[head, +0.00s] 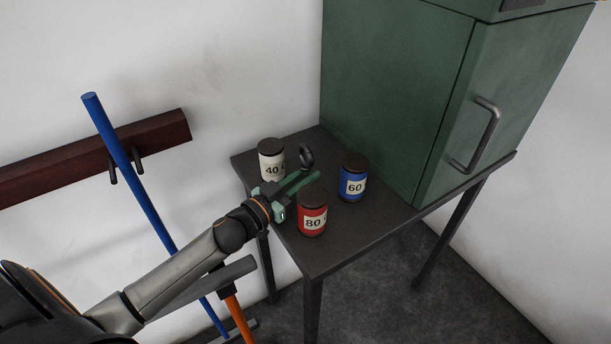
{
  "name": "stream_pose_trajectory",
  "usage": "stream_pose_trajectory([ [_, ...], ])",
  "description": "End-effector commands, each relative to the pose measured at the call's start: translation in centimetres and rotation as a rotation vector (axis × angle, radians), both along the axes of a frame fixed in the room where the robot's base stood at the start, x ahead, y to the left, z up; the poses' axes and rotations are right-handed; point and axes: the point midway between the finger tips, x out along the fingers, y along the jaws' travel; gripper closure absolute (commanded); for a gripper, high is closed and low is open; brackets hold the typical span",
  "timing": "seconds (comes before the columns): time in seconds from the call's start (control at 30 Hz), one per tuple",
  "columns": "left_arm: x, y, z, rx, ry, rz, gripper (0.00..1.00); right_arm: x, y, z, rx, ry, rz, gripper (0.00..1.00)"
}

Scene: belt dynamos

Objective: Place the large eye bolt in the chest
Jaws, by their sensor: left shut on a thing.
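The large eye bolt (306,156) is dark, with its ring upright at the tips of my left gripper (305,180). The green fingers are shut on it, low over the dark table among the jars. The bolt's lower part is hidden by the fingers and the red jar. A big green metal cabinet (395,95) stands on the right part of the table. It may be the chest; its front with a grey bar handle (478,135) looks shut. My right gripper is out of view.
Close around my left gripper stand a white jar marked 40 (271,165), a red jar marked 80 (312,216) and a blue jar marked 60 (353,183). The table (375,228) is bare at its front middle. A blue pole (130,170) leans at a wall rack (80,165).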

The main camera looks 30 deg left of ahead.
Motion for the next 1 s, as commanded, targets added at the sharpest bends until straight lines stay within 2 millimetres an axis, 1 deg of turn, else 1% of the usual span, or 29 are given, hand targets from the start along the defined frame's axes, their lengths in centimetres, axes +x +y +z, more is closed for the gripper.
stream_pose_trajectory([
  [0.13,0.0,0.0,-0.3,0.0,-0.001,0.0,1.0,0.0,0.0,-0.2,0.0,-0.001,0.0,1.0],
  [0.17,0.0,0.0,-0.3,0.0,0.0,0.0,0.78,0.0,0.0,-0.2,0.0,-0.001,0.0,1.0],
  [0.4,0.0,0.0,-0.3,0.0,0.001,0.0,0.51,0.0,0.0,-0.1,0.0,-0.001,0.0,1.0],
  [0.63,0.0,0.0,-0.2,0.001,0.001,0.0,0.5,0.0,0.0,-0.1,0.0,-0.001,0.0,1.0],
  [0.73,-0.1,0.0,0.1,0.001,0.001,0.0,0.5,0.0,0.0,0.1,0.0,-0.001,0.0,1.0],
  [0.87,-1.3,0.3,-0.2,0.0,0.003,0.0,0.5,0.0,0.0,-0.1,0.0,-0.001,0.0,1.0],
  [1.0,-3.4,0.9,-0.2,0.0,0.004,0.0,0.5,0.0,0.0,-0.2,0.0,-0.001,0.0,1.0],
])
